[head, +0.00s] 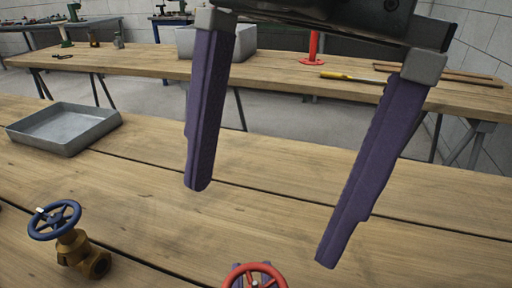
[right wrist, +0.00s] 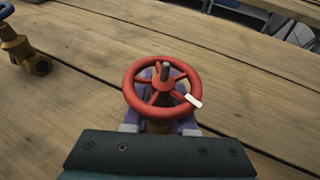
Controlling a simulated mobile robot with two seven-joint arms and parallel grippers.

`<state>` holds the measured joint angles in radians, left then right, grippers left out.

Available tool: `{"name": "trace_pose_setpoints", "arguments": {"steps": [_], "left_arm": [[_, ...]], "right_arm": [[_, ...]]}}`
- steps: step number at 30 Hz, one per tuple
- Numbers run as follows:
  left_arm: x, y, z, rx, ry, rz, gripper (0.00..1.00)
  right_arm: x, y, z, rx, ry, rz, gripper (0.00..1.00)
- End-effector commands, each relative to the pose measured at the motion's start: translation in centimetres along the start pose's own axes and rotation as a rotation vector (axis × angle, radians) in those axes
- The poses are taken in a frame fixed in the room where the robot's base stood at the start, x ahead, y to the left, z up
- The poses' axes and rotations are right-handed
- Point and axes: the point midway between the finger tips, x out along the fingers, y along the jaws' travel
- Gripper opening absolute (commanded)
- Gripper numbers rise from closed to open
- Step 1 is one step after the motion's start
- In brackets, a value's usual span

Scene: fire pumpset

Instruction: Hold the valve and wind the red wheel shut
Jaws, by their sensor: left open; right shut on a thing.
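The red wheel (head: 256,275) is at the bottom edge of the head view, partly cut off. In the right wrist view the red wheel (right wrist: 136,104) fills the middle, with a white mark on its right rim. Its brass valve body (right wrist: 158,127) is mostly hidden beneath it. My right gripper (right wrist: 162,74) is shut on the valve, its purple fingers on either side below the wheel. My left gripper (head: 262,225) is open and empty, its two long purple fingers spread wide, above the bench and apart from the wheel.
A second bench (head: 275,70) at the back carries a yellow-handled tool (head: 350,77). The bench between tray and red wheel is clear.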

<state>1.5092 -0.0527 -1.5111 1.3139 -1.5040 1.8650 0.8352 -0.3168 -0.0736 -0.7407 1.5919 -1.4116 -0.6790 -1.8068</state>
Motion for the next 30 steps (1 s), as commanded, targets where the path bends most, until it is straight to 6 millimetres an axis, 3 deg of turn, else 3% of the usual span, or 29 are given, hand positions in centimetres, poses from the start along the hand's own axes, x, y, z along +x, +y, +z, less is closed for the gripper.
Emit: {"name": "trace_pose_setpoints", "arguments": {"steps": [9,17,20,30], "left_arm": [[-0.9,0.2,-0.9,-0.528,-0.180,-0.114,1.00],[-0.9,0.2,-1.1,-0.697,-0.227,-0.173,1.00],[0.2,0.0,-0.8,-0.704,-0.226,-0.176,1.00],[7.0,-0.5,1.0,-0.703,-0.224,-0.174,1.00]], "right_arm": [[0.0,-0.1,-0.2,-0.002,0.003,-0.002,0.00],[0.0,-0.1,-0.2,-0.002,0.003,-0.001,0.00],[0.0,-0.1,-0.2,-0.002,0.003,-0.001,0.00],[0.0,-0.1,-0.1,-0.002,0.003,-0.001,0.00]]}}
